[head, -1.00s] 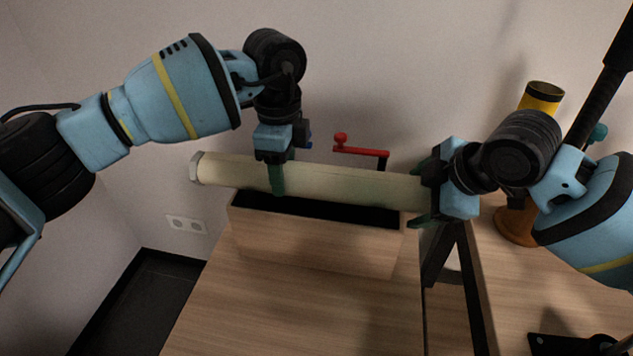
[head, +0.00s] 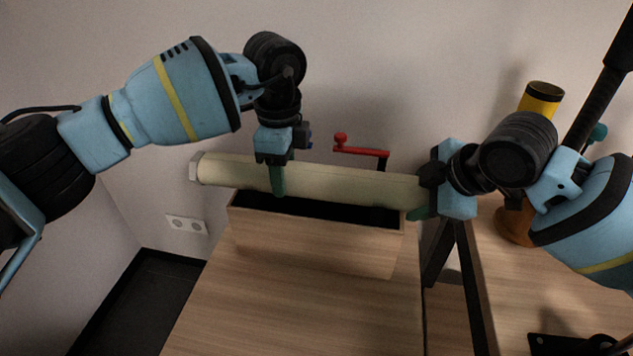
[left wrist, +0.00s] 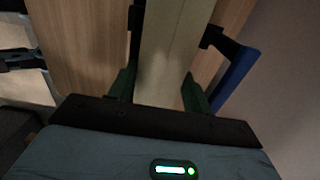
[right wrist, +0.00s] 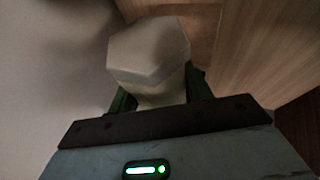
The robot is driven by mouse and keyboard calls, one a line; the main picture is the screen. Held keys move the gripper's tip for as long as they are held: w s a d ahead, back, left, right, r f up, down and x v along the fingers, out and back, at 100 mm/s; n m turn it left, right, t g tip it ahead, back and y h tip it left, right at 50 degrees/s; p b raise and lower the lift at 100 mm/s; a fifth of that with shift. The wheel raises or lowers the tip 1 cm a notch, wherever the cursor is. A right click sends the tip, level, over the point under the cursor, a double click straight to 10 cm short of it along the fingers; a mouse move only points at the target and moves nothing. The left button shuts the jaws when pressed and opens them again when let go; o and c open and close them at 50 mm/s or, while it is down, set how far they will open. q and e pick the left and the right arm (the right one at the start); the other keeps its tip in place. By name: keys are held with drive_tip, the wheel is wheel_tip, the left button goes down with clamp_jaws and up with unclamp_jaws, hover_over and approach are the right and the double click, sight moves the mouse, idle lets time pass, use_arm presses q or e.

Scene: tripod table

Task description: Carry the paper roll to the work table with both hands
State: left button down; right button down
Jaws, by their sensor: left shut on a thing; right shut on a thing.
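The paper roll (head: 345,184) is a long cream cylinder with a faceted end, lying nearly level across the top of an open wooden box (head: 310,238). I cannot tell whether it touches the box. My left gripper (head: 278,182) points down and is shut around the roll, left of its middle; the left wrist view shows the roll (left wrist: 170,50) between the fingers. My right gripper (head: 424,192) comes from the right and is shut on the roll's right end. In the right wrist view the faceted end (right wrist: 148,52) sits between the fingers, partly hiding them.
A red crank handle (head: 360,150) stands just behind the roll. A wooden table top (head: 290,310) lies in front of the box. Another wooden surface (head: 530,290) is at the right, with a yellow cylinder (head: 540,98) behind my right arm. A wall rises close behind.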

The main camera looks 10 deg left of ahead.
use_arm(q)
drive_tip(key=shift+r, duration=0.15)
use_arm(e)
drive_tip(key=shift+r, duration=0.15)
